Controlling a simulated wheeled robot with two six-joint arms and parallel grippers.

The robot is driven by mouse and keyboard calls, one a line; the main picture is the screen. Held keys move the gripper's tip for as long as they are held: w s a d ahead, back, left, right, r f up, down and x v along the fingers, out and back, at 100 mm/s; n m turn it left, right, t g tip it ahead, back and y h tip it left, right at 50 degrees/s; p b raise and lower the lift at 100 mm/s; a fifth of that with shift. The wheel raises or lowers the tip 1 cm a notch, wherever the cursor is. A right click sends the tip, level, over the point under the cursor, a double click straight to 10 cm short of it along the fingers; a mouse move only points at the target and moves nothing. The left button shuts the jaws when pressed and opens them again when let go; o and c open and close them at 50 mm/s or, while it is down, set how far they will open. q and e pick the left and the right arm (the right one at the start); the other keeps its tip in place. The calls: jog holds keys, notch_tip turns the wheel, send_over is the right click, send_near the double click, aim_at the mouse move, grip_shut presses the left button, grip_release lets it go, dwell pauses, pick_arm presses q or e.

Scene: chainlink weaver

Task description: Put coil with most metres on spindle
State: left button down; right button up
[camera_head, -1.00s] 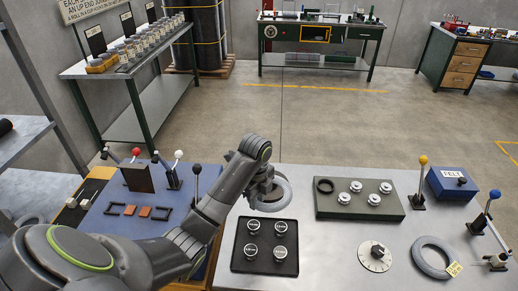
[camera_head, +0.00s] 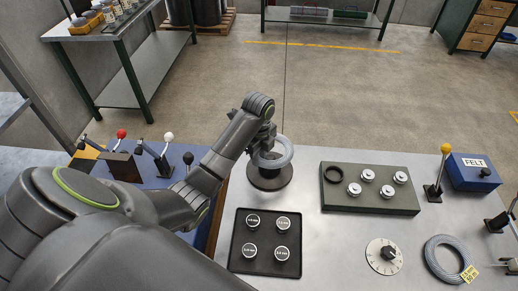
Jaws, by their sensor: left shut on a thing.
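My left gripper (camera_head: 264,151) is shut on a pale grey wire coil (camera_head: 287,153) near the back left edge of the metal bench. The held coil is tilted and sits over a dark round base (camera_head: 270,181). A post on this base is hidden, so I cannot tell whether the coil is around it or touching it. No tag shows on the held coil. A second grey coil (camera_head: 430,264) lies flat at the front right, with a yellow tag (camera_head: 469,273) that seems to read 50 m.
A black tray (camera_head: 238,246) holds several round labelled pieces. A green block (camera_head: 340,202) carries a black ring and several metal knobs. A dial (camera_head: 384,256), a yellow-knobbed lever (camera_head: 440,172) and a blue FELT box (camera_head: 474,172) stand right. Bare bench lies between the tray and dial.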

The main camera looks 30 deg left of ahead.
pick_arm(q)
jog(key=f, duration=0.3)
jog(key=shift+w+a+f, duration=0.1)
jog(key=shift+w+f, duration=0.1)
jog(key=shift+f, duration=0.2)
notch_tip(320, 180, down, 3)
jog(key=shift+r+b, duration=0.1)
jog(key=shift+b, duration=0.5)
jog(key=shift+f+b, duration=0.45)
jog(key=shift+f, duration=0.6)
jog(key=shift+s+f, duration=0.1)
jog(key=shift+s, duration=0.1)
jog(key=shift+w, duration=0.1)
pick_arm(e)
jog(key=shift+w+a+f, duration=0.15)
jog(key=shift+w+f, duration=0.15)
jog(key=shift+f, duration=0.25)
jog(key=shift+w+a+f, duration=0.15)
jog(key=shift+w+f, duration=0.15)
jog(key=shift+f, duration=0.25)
